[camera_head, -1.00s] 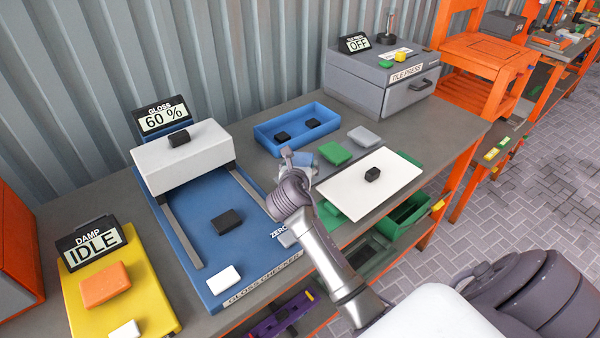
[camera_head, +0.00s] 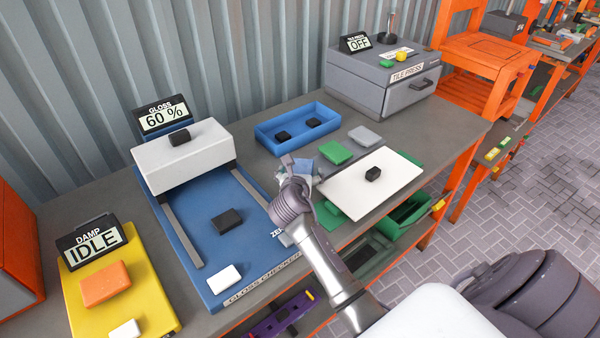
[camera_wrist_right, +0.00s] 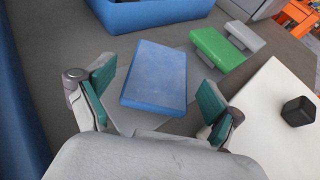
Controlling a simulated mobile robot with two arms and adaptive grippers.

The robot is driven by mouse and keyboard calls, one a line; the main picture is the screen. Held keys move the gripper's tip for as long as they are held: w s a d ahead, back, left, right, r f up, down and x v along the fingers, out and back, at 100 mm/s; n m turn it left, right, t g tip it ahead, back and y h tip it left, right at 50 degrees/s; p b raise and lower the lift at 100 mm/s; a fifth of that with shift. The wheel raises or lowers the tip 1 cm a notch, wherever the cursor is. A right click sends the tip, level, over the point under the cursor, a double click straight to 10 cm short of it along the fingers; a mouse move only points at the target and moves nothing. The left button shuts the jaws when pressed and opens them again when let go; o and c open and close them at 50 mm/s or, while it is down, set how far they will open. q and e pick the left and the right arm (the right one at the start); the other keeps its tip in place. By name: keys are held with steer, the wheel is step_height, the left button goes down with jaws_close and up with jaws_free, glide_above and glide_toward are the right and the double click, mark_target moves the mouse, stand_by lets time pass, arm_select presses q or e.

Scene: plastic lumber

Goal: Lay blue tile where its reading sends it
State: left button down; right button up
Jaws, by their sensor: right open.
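The blue tile (camera_wrist_right: 156,78) lies flat on a light grey patch of the bench in the right wrist view. In the head view it is mostly hidden by my right gripper (camera_head: 300,166). My right gripper, also in the wrist view (camera_wrist_right: 155,103), is open, with one teal-padded finger on each side of the tile and gaps between. The gloss display (camera_head: 164,116) on the blue gloss checker (camera_head: 215,266) reads 60 %. The damp display (camera_head: 92,242) reads IDLE, and the tile press display (camera_head: 356,42) reads OFF. My left gripper is out of view.
A white board (camera_head: 345,190) with a black knob lies right of my gripper, over green surfaces. Green (camera_head: 335,152) and grey (camera_head: 365,136) tiles lie behind it. An orange tile (camera_head: 105,284) sits on the yellow damp unit (camera_head: 146,290).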

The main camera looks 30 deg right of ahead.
steer(key=shift+r, duration=0.15)
steer(key=v, duration=1.2)
steer(key=shift+s, duration=0.1)
